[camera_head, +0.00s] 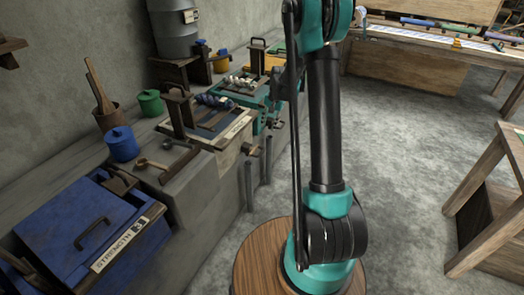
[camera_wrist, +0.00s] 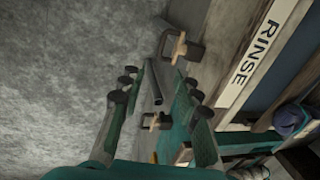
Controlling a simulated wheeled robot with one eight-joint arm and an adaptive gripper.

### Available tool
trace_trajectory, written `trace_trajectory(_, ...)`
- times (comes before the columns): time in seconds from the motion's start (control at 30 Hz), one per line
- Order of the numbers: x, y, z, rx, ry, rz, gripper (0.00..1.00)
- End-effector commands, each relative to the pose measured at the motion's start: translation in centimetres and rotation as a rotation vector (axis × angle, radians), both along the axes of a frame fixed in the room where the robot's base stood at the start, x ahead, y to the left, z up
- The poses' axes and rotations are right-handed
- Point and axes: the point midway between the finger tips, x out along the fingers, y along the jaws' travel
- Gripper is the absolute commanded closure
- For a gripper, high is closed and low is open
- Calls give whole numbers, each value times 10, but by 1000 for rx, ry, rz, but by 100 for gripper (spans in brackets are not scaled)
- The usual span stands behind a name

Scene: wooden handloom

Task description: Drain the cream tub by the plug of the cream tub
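The cream tub (camera_head: 232,132), with a pale wall and a label, stands midway along the left-hand bench. Its pale wall with the word RINSE (camera_wrist: 262,50) fills the upper right of the wrist view. A wooden plug with a dark handle (camera_wrist: 181,47) sticks out beside that wall, and a plug also shows at the tub's front in the head view (camera_head: 251,150). My gripper (camera_wrist: 158,82) is open, its two teal fingers with dark pads spread apart and nothing held. The RINSE-side plug lies beyond the fingertips, apart from them. My arm hides part of the bench in the head view.
A second plug (camera_wrist: 155,121) shows between my fingers, and a dark pipe (camera_wrist: 152,82) hangs near it. A blue tub (camera_head: 90,215) labelled STRENGTH stands nearer on the bench, a teal tub (camera_head: 243,93) farther. A wooden table (camera_head: 490,190) stands right; grey floor between is clear.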

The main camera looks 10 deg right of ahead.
Motion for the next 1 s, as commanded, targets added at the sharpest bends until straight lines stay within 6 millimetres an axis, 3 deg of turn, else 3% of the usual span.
trace_trajectory(0.1, 14, 0, -12, 10, 15, -23, 67)
trace_trajectory(0.37, 21, 3, -32, 15, 21, -33, 67)
trace_trajectory(1.0, 35, 22, -151, 14, 20, -32, 67)
